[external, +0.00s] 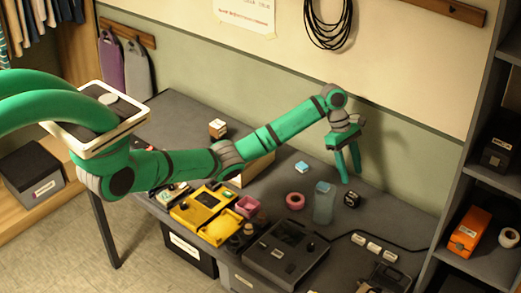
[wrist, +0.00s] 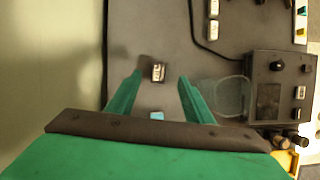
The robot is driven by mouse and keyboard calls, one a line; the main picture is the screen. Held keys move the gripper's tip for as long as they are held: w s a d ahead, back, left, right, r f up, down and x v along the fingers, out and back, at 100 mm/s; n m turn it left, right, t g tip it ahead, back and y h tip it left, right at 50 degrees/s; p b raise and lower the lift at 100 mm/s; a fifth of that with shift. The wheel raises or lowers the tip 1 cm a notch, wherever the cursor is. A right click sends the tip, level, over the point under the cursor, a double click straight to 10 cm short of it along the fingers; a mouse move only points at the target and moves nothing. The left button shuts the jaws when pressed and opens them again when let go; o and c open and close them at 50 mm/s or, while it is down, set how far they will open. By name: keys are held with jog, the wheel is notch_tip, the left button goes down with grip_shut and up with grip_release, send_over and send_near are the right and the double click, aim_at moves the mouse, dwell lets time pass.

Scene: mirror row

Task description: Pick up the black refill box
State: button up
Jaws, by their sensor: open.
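A small black box with a white label, which I take to be the black refill box (external: 351,199), sits on the grey table (external: 182,112) near its wall side. It also shows in the wrist view (wrist: 153,77), between and a little beyond my fingertips. My gripper (external: 351,178) points down above the table, behind the box in the external view. It is open with nothing between its green fingers. The fingers also show in the wrist view (wrist: 160,76), one on each side of the box and apart from it.
A translucent bluish bottle (external: 324,203) stands close to the box. A dark control unit (external: 285,252), several white blocks (external: 374,246) and a black cable lie toward the front. The wall is close behind.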

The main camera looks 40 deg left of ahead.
aim_at(352, 195)
jog(key=x, duration=0.5)
jog(key=shift+a+f, duration=0.25)
jog(key=shift+f, duration=0.1)
jog(key=f, duration=0.4)
jog(key=shift+d, duration=0.25)
jog(key=shift+d+f, duration=0.25)
jog(key=shift+f, duration=0.35)
jog(key=c, duration=1.1)
jog(key=shift+a, duration=0.1)
